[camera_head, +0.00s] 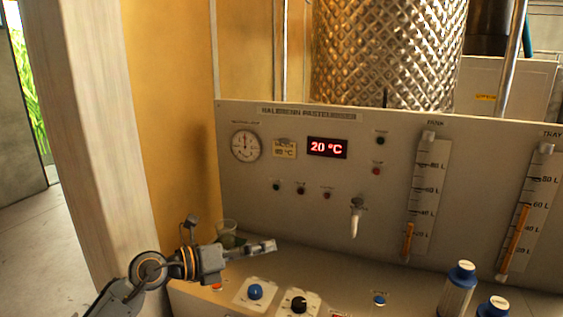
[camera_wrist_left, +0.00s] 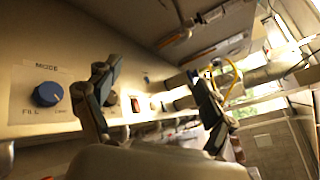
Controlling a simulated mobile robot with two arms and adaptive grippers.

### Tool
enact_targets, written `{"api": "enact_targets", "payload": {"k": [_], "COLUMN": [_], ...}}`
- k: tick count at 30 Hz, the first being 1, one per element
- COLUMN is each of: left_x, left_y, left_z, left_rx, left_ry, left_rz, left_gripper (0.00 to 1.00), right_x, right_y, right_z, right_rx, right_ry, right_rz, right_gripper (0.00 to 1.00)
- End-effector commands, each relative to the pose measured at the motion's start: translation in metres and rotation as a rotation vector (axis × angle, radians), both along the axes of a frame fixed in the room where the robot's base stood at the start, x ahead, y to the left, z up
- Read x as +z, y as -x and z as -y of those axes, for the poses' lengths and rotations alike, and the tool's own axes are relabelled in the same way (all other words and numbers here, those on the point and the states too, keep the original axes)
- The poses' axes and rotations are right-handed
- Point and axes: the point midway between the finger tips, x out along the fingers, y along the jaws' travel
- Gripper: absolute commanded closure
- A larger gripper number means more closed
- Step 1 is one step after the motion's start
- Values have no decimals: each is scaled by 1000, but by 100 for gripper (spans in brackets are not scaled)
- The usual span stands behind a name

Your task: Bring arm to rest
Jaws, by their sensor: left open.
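My left gripper (camera_head: 262,246) is in the lower left of the head view, above the front ledge of the control panel (camera_head: 400,130). It points right and holds nothing. In the left wrist view its two fingers (camera_wrist_left: 155,100) stand apart with a clear gap between them. A blue mode knob (camera_wrist_left: 47,94) lies left of the fingers there, apart from them. A blue knob (camera_head: 255,291) and a black knob (camera_head: 299,304) sit on the ledge below the gripper in the head view. My right gripper is not in view.
A small tap (camera_head: 356,217) sticks out of the panel to the right. A pale post (camera_head: 92,120) rises at the left.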

Motion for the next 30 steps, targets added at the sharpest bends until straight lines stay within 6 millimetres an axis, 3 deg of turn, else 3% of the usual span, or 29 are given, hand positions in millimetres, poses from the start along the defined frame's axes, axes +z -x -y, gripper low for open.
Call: {"api": "enact_targets", "payload": {"k": [2,5,8,11,14,17,21,25,30], "left_x": [17,39,49,40,9,-39,-124,-194,-247], "left_y": [18,29,36,39,46,62,109,171,246], "left_z": [13,5,-22,-60,-102,-140,-175,-184,-177], "left_rx": [22,98,216,375,570,796,1151,1470,1773], "left_ry": [245,547,834,1096,1323,1511,1688,1746,1711], "left_rz": [-22,-71,-150,-259,-396,-557,-820,-1071,-1327], "left_gripper": [17,17,17,17,17,17,17,17,17], "right_x": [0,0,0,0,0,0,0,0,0], "right_y": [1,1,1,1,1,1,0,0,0], "right_z": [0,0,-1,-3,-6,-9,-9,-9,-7], "right_rx": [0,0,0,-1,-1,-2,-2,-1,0], "right_ry": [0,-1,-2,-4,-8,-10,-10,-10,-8], "right_rz": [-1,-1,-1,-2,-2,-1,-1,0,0], "right_gripper": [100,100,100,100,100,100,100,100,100]}}
